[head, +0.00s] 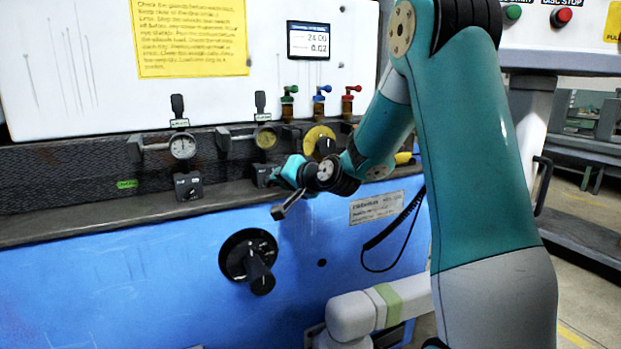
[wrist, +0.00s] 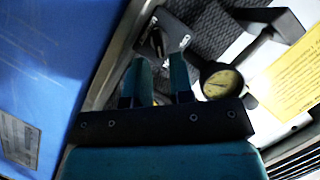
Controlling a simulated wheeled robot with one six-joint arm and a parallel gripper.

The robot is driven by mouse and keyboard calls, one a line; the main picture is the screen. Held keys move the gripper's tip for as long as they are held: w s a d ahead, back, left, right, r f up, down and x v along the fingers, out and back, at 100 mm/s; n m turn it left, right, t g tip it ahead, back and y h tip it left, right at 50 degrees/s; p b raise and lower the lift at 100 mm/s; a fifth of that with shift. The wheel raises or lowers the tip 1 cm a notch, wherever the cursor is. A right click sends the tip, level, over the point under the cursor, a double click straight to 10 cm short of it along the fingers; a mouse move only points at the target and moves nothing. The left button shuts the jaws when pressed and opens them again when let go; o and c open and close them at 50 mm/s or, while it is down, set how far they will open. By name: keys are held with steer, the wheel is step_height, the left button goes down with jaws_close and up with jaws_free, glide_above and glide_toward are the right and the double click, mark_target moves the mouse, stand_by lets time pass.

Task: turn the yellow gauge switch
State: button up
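The yellow-faced gauge (head: 265,138) is on the machine's dark ledge in the head view; it also shows in the wrist view (wrist: 222,84). Its small dark switch (head: 263,174) sits below it, partly covered by my gripper (head: 280,176) in the head view. In the wrist view the switch (wrist: 156,41) is on a grey plate, just beyond the fingertips of my gripper (wrist: 160,62). The two teal fingers are apart with nothing between them. I see a gap to the switch, but cannot tell its depth.
A white-faced gauge (head: 183,146) with its own switch (head: 188,186) stands to the left. A yellow round knob (head: 319,141) and colored valves (head: 321,103) are right of the yellow gauge. A black rotary handle (head: 249,258) sticks out of the blue front panel below.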

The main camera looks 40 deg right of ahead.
steer(key=v, duration=1.5)
steer(key=shift+b, duration=0.4)
steer(key=s+a+f+n+g+y, duration=0.1)
steer(key=a+f+n+g+y, duration=0.2)
steer(key=a, duration=0.6)
steer(key=s+a+f+n+g+y, duration=0.1)
steer(key=s+a+n+g+y, duration=0.15)
steer(key=a+n, duration=0.45)
steer(key=s+a+f+n+g+h, duration=0.1)
steer(key=s+a+f+n+g, duration=0.15)
steer(key=s+a+g, duration=0.45)
steer(key=s+a+f+n+g+h, duration=0.1)
steer(key=s+a+n+g, duration=0.25)
steer(key=s+a, duration=0.35)
step_height(320, 180, up, 20)
steer(key=s+d+t+p, duration=0.1)
steer(key=p, duration=1.9)
steer(key=shift+n, duration=0.3)
steer(key=shift+d+f+y, duration=0.1)
steer(key=shift+d+y, duration=0.05)
steer(key=shift+y, duration=0.1)
